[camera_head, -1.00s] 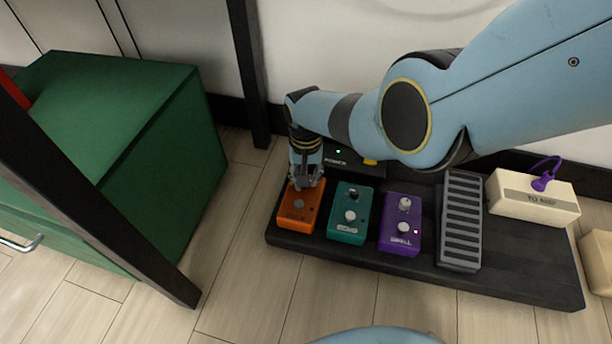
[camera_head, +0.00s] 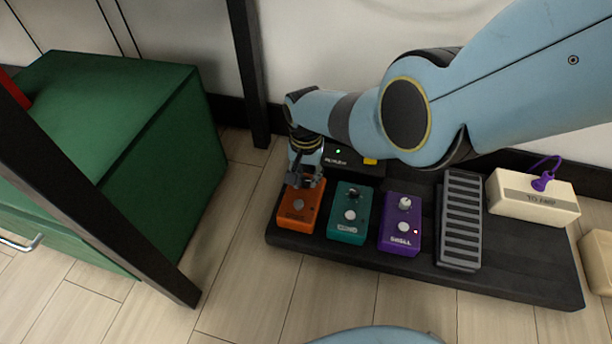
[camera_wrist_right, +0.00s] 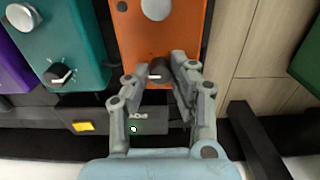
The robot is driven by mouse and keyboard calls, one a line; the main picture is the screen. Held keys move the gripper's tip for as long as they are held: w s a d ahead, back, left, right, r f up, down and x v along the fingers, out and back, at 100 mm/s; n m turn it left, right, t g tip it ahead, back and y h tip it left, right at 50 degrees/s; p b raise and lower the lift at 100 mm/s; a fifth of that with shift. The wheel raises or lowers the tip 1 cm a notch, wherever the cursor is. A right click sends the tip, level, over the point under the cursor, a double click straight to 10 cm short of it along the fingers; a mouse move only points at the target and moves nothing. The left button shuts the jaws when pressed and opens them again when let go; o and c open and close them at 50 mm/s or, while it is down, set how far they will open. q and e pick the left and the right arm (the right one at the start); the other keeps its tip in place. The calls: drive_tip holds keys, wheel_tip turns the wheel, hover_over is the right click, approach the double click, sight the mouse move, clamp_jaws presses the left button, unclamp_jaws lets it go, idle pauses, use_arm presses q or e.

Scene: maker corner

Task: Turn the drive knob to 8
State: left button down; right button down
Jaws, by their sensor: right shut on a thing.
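The orange pedal (camera_head: 298,216) stands at the left end of the black board, with a round grey footswitch on it. Its dark drive knob (camera_wrist_right: 157,69) with a white pointer line shows in the right wrist view; in the head view my gripper hides it. My right gripper (camera_head: 305,180) is down at the far end of the orange pedal. In the right wrist view its two fingers (camera_wrist_right: 159,73) sit on either side of the knob, shut on it. No scale numbers can be read. My left gripper is not in view.
A teal pedal (camera_head: 348,228), a purple pedal (camera_head: 400,238) and a grey treadle pedal (camera_head: 460,225) stand to the right on the board (camera_head: 510,275). A black power box (camera_head: 345,158) is behind. A green cabinet (camera_head: 170,160) and a dark post are left. Floor in front is clear.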

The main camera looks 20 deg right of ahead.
sight(305, 180)
drive_tip(key=c, duration=1.1)
unclamp_jaws()
wheel_tip(305, 180, up, 12)
